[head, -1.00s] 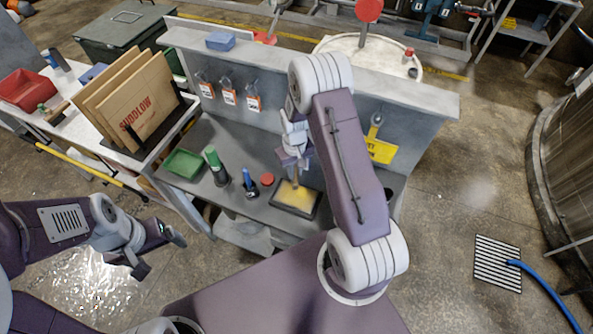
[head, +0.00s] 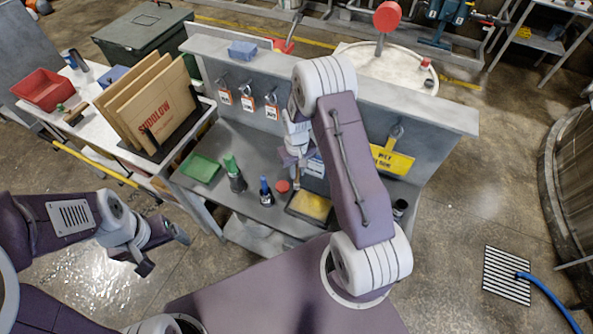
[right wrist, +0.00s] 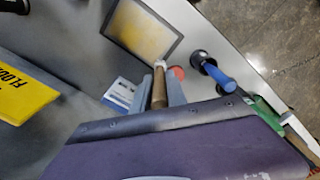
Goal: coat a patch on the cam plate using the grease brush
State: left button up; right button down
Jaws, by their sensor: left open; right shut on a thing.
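A flat, dark-framed plate with a yellow, smeared-looking face (head: 309,207) lies on the grey bench; I take it for the cam plate. It shows in the right wrist view (right wrist: 140,36). My right gripper (head: 296,160) is shut on the wooden handle of the grease brush (right wrist: 159,84), above the plate's far left corner. The brush points downward, with its pale tip close to the plate's edge in the wrist view. I cannot tell whether the tip touches. My left gripper (head: 163,252) is open and empty, over the floor left of the bench.
A blue-and-white box (right wrist: 122,93) is near the brush. A yellow sign (head: 393,161) hangs on the back panel.

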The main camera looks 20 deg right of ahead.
jog(key=shift+s+r+p, duration=0.1)
jog(key=shift+r+p, duration=0.2)
jog(key=shift+r, duration=0.7)
jog(key=shift+w+a+r+p, duration=0.1)
jog(key=shift+w+r+p, duration=0.05)
jog(key=shift+r+p, duration=0.4)
jog(key=shift+w+a+r+p, duration=0.1)
jog(key=shift+r+p, duration=0.45)
jog(key=shift+s+d, duration=0.15)
